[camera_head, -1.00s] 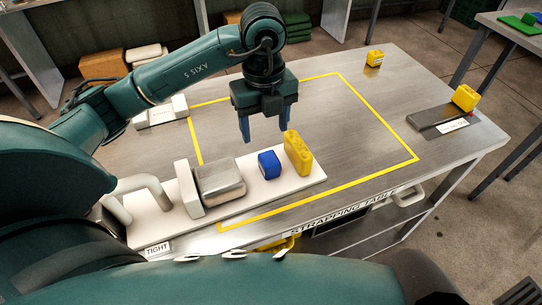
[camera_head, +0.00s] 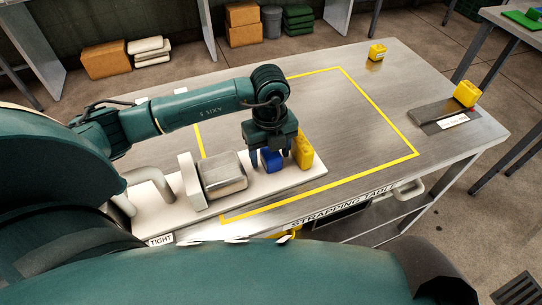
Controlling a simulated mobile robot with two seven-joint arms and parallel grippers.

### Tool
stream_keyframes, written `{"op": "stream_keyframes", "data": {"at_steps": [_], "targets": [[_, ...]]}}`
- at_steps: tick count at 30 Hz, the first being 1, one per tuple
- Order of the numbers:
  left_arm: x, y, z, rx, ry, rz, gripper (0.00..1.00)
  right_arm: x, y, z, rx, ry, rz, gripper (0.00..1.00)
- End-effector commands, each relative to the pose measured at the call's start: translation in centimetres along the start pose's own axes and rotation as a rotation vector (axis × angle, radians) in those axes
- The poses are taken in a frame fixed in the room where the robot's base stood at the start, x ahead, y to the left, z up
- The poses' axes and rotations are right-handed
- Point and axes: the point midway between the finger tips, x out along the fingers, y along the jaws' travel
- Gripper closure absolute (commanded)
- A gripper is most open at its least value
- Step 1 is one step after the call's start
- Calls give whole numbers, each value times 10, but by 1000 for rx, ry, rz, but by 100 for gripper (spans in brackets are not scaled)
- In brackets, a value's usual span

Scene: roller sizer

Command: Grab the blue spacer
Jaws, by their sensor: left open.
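The blue spacer (camera_head: 271,160) sits on a white board (camera_head: 237,196), between a silver metal block on its left and a yellow block on its right. My left gripper (camera_head: 268,158) is lowered over the spacer with its fingers pointing down. One blue finger shows just left of the spacer, and the other is near the gap on its right side. The gripper is open, and I cannot tell whether the fingers touch the spacer. My right gripper is not in view.
The yellow block (camera_head: 303,149) stands close to the right of the gripper. The silver block (camera_head: 222,175) and a white upright plate (camera_head: 190,181) are on the left. The taped table area (camera_head: 350,125) is mostly clear.

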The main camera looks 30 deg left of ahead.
Motion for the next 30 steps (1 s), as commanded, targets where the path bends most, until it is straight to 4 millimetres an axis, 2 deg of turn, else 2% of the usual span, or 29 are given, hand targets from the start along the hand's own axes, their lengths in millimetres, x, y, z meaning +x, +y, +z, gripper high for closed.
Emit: {"op": "stream_keyframes", "data": {"at_steps": [3, 21, 30], "targets": [[0, 0, 0, 0, 0, 0, 38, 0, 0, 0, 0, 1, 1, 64], [0, 0, 0, 0, 0, 0, 87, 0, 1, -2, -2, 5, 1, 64], [-7, -1, 0, 0, 0, -3, 87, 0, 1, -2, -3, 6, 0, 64]]}}
